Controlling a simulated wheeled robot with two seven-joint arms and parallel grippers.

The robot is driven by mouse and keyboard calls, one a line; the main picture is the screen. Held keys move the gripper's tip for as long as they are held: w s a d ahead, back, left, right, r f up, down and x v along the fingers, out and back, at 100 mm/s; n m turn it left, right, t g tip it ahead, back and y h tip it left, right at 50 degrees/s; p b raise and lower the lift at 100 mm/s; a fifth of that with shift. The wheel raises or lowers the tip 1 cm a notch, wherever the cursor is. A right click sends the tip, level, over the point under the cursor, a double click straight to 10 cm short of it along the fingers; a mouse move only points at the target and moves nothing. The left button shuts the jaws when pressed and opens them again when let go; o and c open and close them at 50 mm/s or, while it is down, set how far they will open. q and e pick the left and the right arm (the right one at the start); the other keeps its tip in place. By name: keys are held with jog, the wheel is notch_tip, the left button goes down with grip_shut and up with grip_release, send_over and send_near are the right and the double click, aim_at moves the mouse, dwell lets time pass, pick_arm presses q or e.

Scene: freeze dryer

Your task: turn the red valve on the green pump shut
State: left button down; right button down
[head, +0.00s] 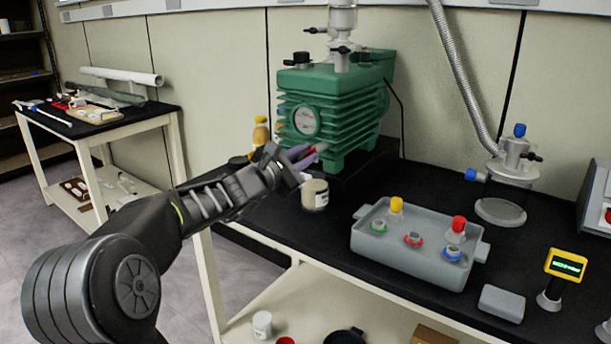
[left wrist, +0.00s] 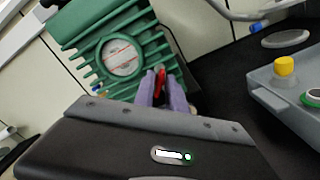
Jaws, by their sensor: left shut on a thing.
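The green pump (head: 335,105) stands on a black block at the back of the black bench, with a round gauge on its front. It also shows in the left wrist view (left wrist: 95,28). My left gripper (head: 306,157) is in front of the pump's lower front. Its purple fingers (left wrist: 163,92) are shut on the red valve (left wrist: 161,80), which shows between them in the left wrist view. In the head view a bit of the red valve (head: 312,150) shows at the fingertips; the fingers hide most of it. My right gripper is not in view.
A grey tray (head: 365,246) with coloured-cap parts stands on the bench to the right. A cream-coloured jar (head: 315,194) stands just below my left gripper. A yellow-capped bottle (head: 261,131) is close behind it. A clear glass vessel (head: 514,160) stands at the back right.

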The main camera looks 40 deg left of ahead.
pick_arm(q)
jog(key=shift+d+f+m+b, duration=0.1)
jog(key=shift+f+m+b, duration=0.05)
jog(key=shift+m+b, duration=2.6)
jog(key=shift+f+m+b, duration=0.1)
jog(key=shift+m+b, duration=2.25)
jog(key=shift+b, duration=0.8)
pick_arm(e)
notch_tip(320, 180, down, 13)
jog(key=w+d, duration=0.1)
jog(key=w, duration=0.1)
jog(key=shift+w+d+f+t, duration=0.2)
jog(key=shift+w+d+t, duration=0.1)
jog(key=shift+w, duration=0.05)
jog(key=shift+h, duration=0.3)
pick_arm(q)
jog(key=c, duration=1.6)
grip_release()
jog(key=shift+o, duration=0.2)
jog(key=shift+s+r, duration=0.1)
jog(key=s, duration=0.7)
jog(key=shift+s, duration=0.3)
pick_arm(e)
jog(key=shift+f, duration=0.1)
